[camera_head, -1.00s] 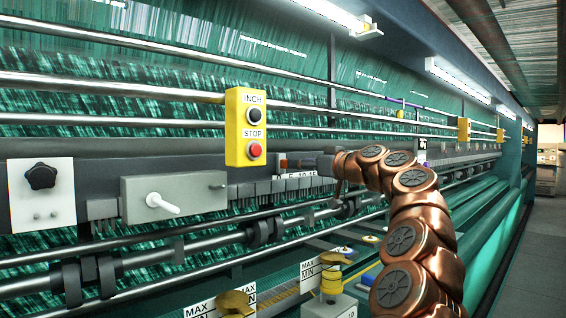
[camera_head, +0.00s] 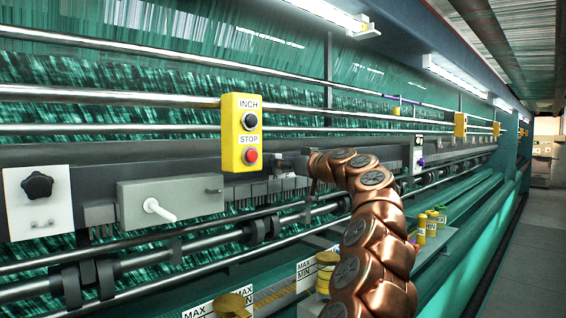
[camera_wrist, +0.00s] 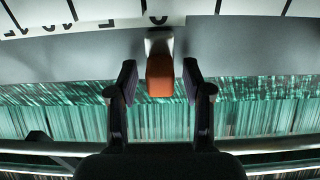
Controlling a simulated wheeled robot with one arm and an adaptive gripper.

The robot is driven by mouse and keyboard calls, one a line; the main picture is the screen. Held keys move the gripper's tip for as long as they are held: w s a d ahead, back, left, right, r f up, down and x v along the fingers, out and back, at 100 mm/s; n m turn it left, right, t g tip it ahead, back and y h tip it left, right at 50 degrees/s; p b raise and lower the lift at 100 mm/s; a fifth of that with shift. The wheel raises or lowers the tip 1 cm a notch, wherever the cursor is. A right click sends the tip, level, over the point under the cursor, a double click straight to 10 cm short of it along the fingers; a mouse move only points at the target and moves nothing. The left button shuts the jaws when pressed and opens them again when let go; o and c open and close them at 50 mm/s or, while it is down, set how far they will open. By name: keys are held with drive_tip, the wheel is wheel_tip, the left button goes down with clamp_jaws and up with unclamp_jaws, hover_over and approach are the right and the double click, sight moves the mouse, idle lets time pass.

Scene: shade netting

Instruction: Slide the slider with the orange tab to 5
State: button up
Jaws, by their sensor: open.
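In the wrist view an orange tab (camera_wrist: 160,77) on a pale metal stem (camera_wrist: 159,43) sits between the two fingers of my gripper (camera_wrist: 160,80). The gripper is open, with a small gap visible on each side of the tab. A white scale strip (camera_wrist: 72,18) with black marks and characters runs along the top edge. It is upside down and cut off, so I cannot read which value the slider stands at. In the head view my copper arm reaches to the machine's grey rail, and the tab and fingertips cannot be made out there.
A yellow INCH/STOP box (camera_head: 242,132) stands just left of my arm. A grey box with a white lever (camera_head: 170,199) and a black knob (camera_head: 37,185) are further left. Yellow-capped parts (camera_head: 232,303) sit below. Metal bars run lengthwise. The aisle (camera_head: 500,240) at right is clear.

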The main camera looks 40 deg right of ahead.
clamp_jaws()
idle(0.3)
drive_tip(key=shift+d, duration=0.1)
